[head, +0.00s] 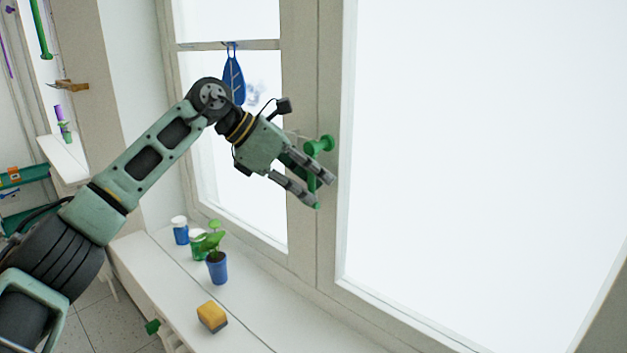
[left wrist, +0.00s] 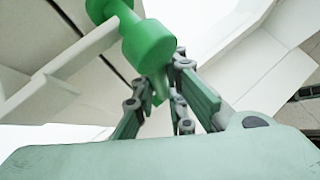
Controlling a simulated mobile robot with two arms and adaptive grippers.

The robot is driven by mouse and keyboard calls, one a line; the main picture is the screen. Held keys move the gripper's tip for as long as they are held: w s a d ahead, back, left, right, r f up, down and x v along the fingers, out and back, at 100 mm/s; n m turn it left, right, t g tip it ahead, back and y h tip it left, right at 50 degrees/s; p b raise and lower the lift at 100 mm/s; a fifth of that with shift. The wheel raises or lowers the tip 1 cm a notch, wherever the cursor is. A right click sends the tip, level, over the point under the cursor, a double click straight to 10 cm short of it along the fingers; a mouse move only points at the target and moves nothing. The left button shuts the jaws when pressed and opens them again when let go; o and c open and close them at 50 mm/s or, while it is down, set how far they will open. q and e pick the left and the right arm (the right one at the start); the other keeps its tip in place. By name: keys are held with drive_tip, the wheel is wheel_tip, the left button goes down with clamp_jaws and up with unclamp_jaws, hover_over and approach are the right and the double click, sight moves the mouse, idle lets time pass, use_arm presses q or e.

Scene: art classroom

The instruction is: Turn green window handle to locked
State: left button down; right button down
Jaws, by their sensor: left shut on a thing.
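The green window handle (head: 319,145) is on the window frame, right of the middle in the head view. Its round base is at the top and its lever hangs down, with the green tip showing below my fingers. My left gripper (head: 312,184) is shut on the lever. In the left wrist view the handle (left wrist: 148,45) shows large at the top, and the fingers of my left gripper (left wrist: 165,100) close around its lower part. The fingers hide part of the lever. My right gripper is not in view.
A white windowsill (head: 260,310) runs below the window. A blue leaf-shaped ornament (head: 233,75) hangs on the left pane behind my arm.

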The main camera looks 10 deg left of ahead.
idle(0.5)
use_arm(q)
drive_tip(key=c, duration=1.8)
unclamp_jaws()
drive_tip(key=shift+w, duration=0.1)
drive_tip(key=shift+o, duration=0.2)
drive_tip(key=shift+a, duration=0.1)
drive_tip(key=v, duration=1.2)
drive_tip(key=shift+d, duration=0.2)
